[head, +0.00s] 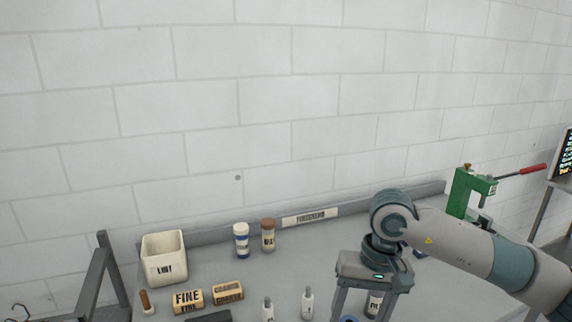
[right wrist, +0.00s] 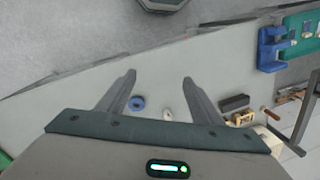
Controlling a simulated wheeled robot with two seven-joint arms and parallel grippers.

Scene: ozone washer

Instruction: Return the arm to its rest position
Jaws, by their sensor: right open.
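My right arm comes in from the right in the head view. Its gripper (head: 364,310) points down over the grey bench (head: 330,245); the fingertips are cut off by the lower edge. In the right wrist view the two fingers of my right gripper (right wrist: 158,80) stand wide apart with nothing held between them. A small labelled bottle (head: 374,304) shows between the fingers in the head view, seemingly behind or below them. My left gripper is in neither view.
A white bin (head: 164,260), FINE block (head: 188,299), COARSE block (head: 228,292), blue-labelled jar (head: 241,241), brown-capped jar (head: 268,236) and two small bottles stand left of my arm. A green press (head: 466,195) with a red handle stands behind it. A blue ring (right wrist: 137,103) lies on the bench.

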